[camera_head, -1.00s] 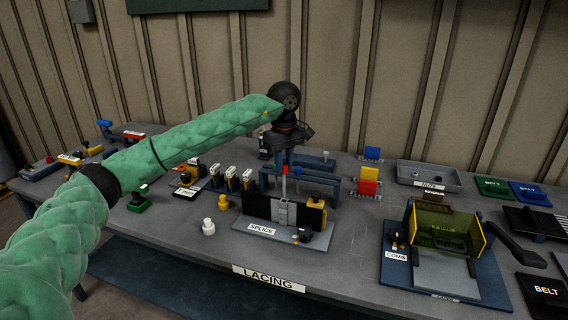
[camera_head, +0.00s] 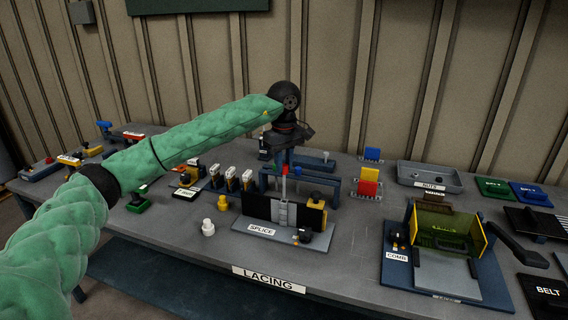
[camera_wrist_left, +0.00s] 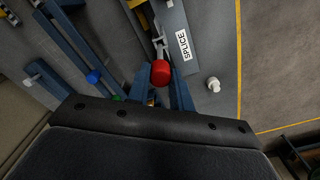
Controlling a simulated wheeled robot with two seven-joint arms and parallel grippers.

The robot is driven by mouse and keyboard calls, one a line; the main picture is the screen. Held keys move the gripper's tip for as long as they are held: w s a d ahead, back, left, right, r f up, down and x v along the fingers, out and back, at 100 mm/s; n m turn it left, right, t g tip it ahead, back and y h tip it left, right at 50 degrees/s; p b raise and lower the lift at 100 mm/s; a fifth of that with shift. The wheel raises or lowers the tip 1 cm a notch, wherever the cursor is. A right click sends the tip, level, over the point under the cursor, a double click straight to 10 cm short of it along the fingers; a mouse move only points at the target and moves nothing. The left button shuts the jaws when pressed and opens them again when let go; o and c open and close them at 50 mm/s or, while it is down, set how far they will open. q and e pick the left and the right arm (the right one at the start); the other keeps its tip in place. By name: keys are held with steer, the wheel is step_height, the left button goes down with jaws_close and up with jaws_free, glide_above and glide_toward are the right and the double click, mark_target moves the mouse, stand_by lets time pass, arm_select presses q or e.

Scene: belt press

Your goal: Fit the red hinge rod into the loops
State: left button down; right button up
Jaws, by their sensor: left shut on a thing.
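The splice fixture, labelled SPLICE, has a grey base (camera_head: 318,241) on the bench and holds two black belt ends upright. The grey metal loops (camera_head: 284,214) stand between these ends. My left gripper (camera_head: 284,168) points down above the loops, shut on the red hinge rod (camera_head: 284,170). The rod hangs upright over the seam, and its thin shaft reaches down towards the top of the loops. In the left wrist view the rod's red head (camera_wrist_left: 160,73) sits between the blue fingers. I cannot tell whether the tip is inside the loops. My right gripper is out of view.
A blue rack (camera_head: 318,180) stands just behind the fixture. White and yellow knobs (camera_head: 208,228) stand to its left. The comb fixture (camera_head: 448,245) is to the right, with a grey tray (camera_head: 430,177) behind. Bare bench lies between both fixtures.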

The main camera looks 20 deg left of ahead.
mark_target(284, 175)
arm_select(q)
steer(key=shift+f+b, duration=1.65)
steer(key=shift+f, duration=0.45)
stand_by(0.9)
steer(key=shift+f+b, duration=1.5)
steer(key=shift+f, duration=0.55)
steer(key=shift+f+b, duration=0.55)
steer(key=shift+f, duration=0.3)
steer(key=c, duration=1.2)
jaws_free()
steer(key=shift+o, duration=0.2)
steer(key=shift+r, duration=0.15)
steer(key=shift+r+p, duration=0.8)
steer(key=shift+r, duration=2.6)
